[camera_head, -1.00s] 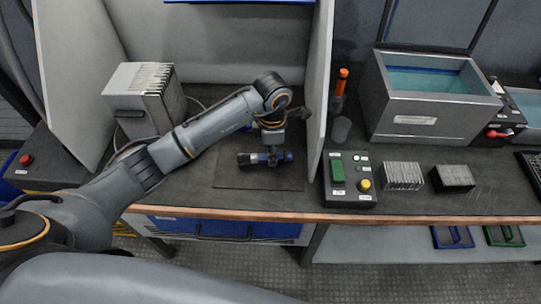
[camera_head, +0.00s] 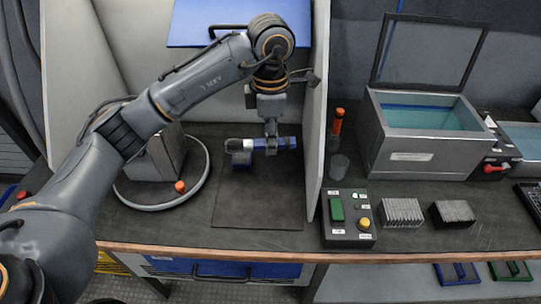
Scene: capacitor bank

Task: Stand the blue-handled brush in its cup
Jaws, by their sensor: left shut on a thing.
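My left gripper (camera_head: 271,147) points down and is shut on the blue-handled brush (camera_head: 288,143). The brush lies level across the jaws, with its blue handle to the right and a pale and dark blue end (camera_head: 240,152) to the left. It is over the dark mat (camera_head: 262,208); I cannot tell how far above it. A small grey cup (camera_head: 339,167) stands to the right, beyond the partition; I cannot tell for sure that it is the brush's cup. My right gripper is not in view.
A pale partition (camera_head: 315,120) stands between the brush and the cup. An orange-topped tool (camera_head: 337,122) stands behind the cup, and a button box (camera_head: 347,218) in front. A tank (camera_head: 425,135) is farther right. A cable with an orange end (camera_head: 180,187) loops at left.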

